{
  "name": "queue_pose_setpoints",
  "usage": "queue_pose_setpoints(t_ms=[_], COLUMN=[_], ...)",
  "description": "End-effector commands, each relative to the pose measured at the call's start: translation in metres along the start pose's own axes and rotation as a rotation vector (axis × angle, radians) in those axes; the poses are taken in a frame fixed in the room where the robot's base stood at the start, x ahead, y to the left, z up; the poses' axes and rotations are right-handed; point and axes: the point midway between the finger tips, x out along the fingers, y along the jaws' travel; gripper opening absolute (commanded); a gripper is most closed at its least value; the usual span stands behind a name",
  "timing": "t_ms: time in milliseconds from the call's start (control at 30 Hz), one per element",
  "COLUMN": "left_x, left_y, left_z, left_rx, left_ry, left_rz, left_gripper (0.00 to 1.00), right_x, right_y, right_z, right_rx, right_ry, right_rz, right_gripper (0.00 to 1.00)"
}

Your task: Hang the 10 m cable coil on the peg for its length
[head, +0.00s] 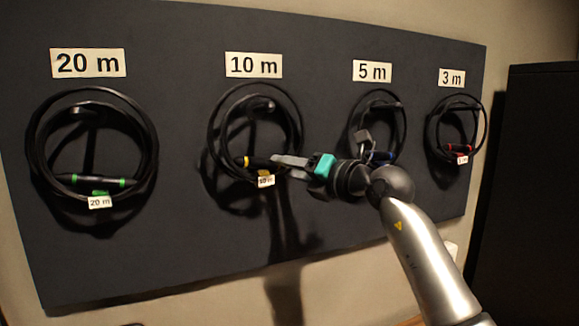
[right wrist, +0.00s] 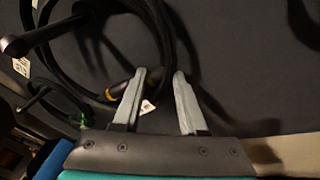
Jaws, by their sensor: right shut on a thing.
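The 10 m coil (head: 258,162) is a black cable ring with a yellow-banded section and a small 10 m tag (head: 265,181). It is upright against the dark board under the 10 m sign (head: 254,65). The 10 m peg (head: 262,106) shows inside the upper part of the ring; I cannot tell whether the cable rests on it. My right gripper (head: 279,160) is shut on the coil at its lower right, beside the yellow band. The right wrist view shows the coil (right wrist: 125,87) at the fingers (right wrist: 157,78) and a black peg (right wrist: 45,33) through the loop. My left gripper is out of view.
My right arm passes below the 5 m coil. A dark cabinet (head: 535,190) stands far right.

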Motion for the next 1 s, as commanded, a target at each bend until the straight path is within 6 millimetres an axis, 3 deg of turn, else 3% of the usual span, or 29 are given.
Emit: queue_pose_setpoints(t_ms=[367,400,700,867,1000], left_x=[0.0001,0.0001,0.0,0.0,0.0], left_y=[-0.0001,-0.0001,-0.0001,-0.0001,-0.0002], left_z=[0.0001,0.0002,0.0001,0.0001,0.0], left_rx=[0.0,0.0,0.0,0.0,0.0], left_ry=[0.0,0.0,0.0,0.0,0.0], left_rz=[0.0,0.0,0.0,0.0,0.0], left_gripper=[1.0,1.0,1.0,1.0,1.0], right_x=[0.0007,0.0007,0.0004,0.0003,0.0006], right_y=[-0.0024,-0.0025,-0.0014,-0.0012,-0.0032], right_z=[-0.0025,-0.0025,-0.0016,-0.0013,-0.0031], right_rx=[0.007,0.007,0.004,0.003,0.002], right_ry=[0.007,0.007,0.004,0.004,0.008], right_rz=[-0.005,-0.005,-0.003,-0.003,-0.007], right_gripper=[0.0,0.43,0.77,0.77,0.9])
